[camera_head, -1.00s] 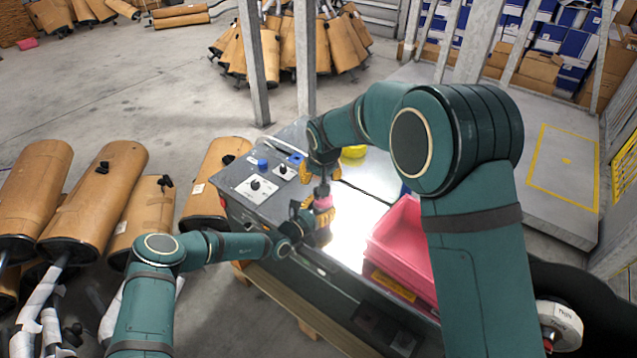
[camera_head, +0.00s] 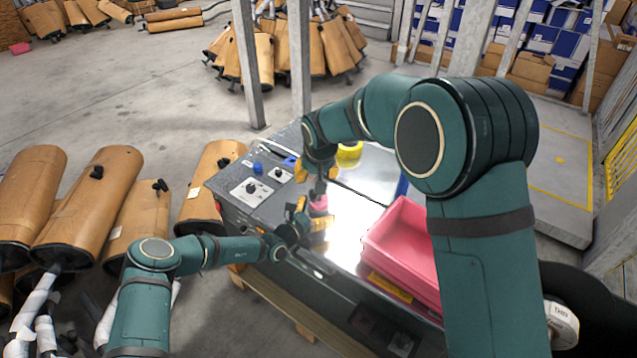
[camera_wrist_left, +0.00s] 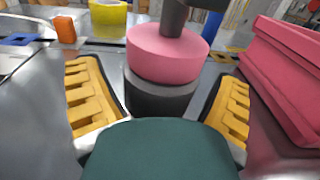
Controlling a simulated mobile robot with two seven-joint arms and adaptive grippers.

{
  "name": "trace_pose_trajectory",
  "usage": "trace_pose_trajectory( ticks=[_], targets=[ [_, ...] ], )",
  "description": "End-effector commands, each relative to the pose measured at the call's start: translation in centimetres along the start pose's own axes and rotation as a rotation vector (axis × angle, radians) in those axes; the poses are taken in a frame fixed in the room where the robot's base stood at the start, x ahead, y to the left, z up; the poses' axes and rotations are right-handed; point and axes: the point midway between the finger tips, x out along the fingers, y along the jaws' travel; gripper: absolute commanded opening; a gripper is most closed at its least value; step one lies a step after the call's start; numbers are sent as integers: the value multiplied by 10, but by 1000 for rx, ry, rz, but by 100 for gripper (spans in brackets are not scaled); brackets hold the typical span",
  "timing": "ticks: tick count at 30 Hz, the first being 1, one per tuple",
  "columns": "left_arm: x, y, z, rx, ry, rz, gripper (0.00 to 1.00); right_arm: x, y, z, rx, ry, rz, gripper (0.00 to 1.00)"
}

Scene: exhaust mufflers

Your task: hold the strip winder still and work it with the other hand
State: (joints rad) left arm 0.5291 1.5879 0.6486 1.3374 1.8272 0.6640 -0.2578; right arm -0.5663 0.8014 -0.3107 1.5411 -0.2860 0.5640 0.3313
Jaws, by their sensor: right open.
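The strip winder stands upright on the metal bench top (camera_head: 352,222). Its pink disc (camera_head: 319,203) shows between my two grippers, with a dark stem above. In the left wrist view the pink disc (camera_wrist_left: 168,54) sits on a dark grey round base (camera_wrist_left: 160,98). My left gripper (camera_head: 311,214) is open, with its yellow-padded fingers on either side of the base; narrow gaps seem to show. My right gripper (camera_head: 317,172) is open, pointing down over the stem from above. The stem's top is partly hidden by it.
Pink stacked bins (camera_head: 400,240) stand right of the winder, close to my left gripper's right finger. A yellow round item (camera_head: 349,155) and a blue knob (camera_head: 258,167) are farther back.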

Motion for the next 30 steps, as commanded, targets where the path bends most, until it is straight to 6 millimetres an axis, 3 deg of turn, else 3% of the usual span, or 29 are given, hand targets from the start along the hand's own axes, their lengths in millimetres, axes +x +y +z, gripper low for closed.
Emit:
trace_pose_trajectory(
  ticks=[9, 14, 24, 30],
  targets=[
    [-1, 0, 0, 0, 0, 0, 96, 0, 0, 0, 0, 0, 0, 53],
    [-12, 1, 0, -2, 1, 1, 96, 0, 0, 0, 0, 0, 0, 53],
    [-78, 1, 0, -1, 1, 2, 96, 0, 0, 0, 0, 0, 0, 53],
    [-108, 0, 0, 0, 1, 0, 96, 0, 0, 0, 0, 0, 0, 53]
  ],
)
